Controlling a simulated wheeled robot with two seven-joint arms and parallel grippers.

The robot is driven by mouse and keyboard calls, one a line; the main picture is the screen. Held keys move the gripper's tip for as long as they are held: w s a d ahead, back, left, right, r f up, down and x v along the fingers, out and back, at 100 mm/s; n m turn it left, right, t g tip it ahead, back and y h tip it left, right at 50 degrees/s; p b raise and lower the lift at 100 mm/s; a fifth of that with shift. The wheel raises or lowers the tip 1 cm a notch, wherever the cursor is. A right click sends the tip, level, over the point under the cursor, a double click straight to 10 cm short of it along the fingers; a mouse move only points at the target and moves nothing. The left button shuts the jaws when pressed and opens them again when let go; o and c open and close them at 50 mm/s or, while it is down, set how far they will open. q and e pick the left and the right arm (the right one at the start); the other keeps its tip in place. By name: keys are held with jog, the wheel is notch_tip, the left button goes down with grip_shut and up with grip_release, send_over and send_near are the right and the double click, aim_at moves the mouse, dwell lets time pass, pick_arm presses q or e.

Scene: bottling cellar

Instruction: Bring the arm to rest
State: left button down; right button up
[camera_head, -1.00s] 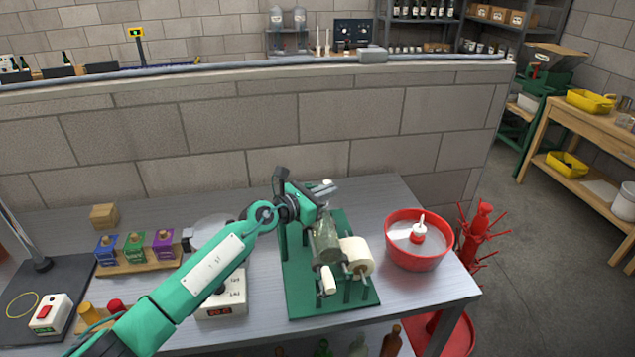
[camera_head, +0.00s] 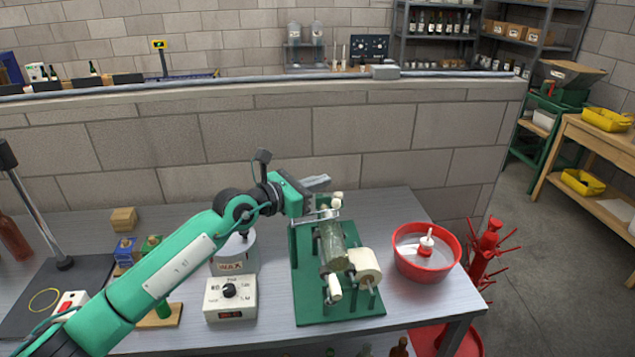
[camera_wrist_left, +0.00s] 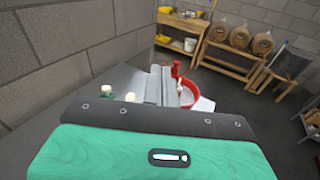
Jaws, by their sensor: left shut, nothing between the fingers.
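My left gripper (camera_head: 318,183) reaches in from the left on its green arm and is shut and empty. In the head view it hangs just above the back end of the green bench device (camera_head: 307,288), which holds a greenish bottle (camera_head: 332,244) lying on its side by a cream roller (camera_head: 366,264). I cannot tell the exact gap between fingers and device. In the left wrist view the closed grey fingers (camera_wrist_left: 160,86) point away over the bench, with nothing between them. My right gripper is in neither view.
A red bowl (camera_head: 441,270) stands right of the device, and a spiky red stand (camera_head: 487,253) beyond the bench edge. A white control box (camera_head: 230,301) and a wax pot (camera_head: 243,264) sit near my arm. A block wall (camera_head: 258,138) rises behind the bench.

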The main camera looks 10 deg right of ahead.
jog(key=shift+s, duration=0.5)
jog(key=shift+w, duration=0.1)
